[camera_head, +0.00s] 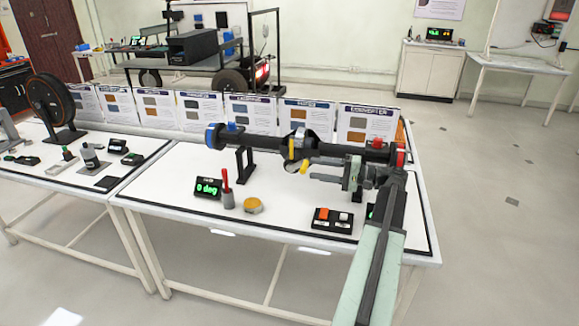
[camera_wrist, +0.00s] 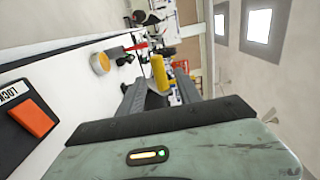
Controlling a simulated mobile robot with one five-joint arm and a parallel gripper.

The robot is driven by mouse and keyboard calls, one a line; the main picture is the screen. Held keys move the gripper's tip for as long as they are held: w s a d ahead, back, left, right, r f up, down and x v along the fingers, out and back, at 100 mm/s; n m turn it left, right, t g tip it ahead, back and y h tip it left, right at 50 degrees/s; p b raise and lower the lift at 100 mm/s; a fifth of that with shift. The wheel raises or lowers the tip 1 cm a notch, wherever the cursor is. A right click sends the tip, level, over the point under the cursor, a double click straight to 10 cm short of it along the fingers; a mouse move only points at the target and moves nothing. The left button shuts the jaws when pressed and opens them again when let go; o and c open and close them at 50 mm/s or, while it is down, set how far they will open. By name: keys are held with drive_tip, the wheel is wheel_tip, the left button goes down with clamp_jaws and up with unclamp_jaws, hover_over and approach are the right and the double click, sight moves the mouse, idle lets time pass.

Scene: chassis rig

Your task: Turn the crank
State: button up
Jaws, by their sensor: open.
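In the head view, a black shaft rig (camera_head: 262,144) runs across the table, with a blue left end and a red right end. A yellow crank handle (camera_head: 303,167) sticks out below its central housing (camera_head: 299,144). My gripper (camera_head: 312,169) reaches in from the right with its fingers pointing left, close to the handle. In the wrist view the yellow handle (camera_wrist: 159,73) shows upright in line with the gap between the dark fingers of my gripper (camera_wrist: 158,92). The fingers are open. I cannot tell whether they touch the handle.
A small display (camera_head: 208,188) reads "0 deg". Placards (camera_head: 250,114) line the back.

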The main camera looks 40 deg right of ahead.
drive_tip(key=x, duration=0.8)
drive_tip(key=shift+a, duration=0.15)
drive_tip(key=shift+c, duration=0.2)
drive_tip(key=shift+s, duration=0.1)
clamp_jaws()
idle(0.8)
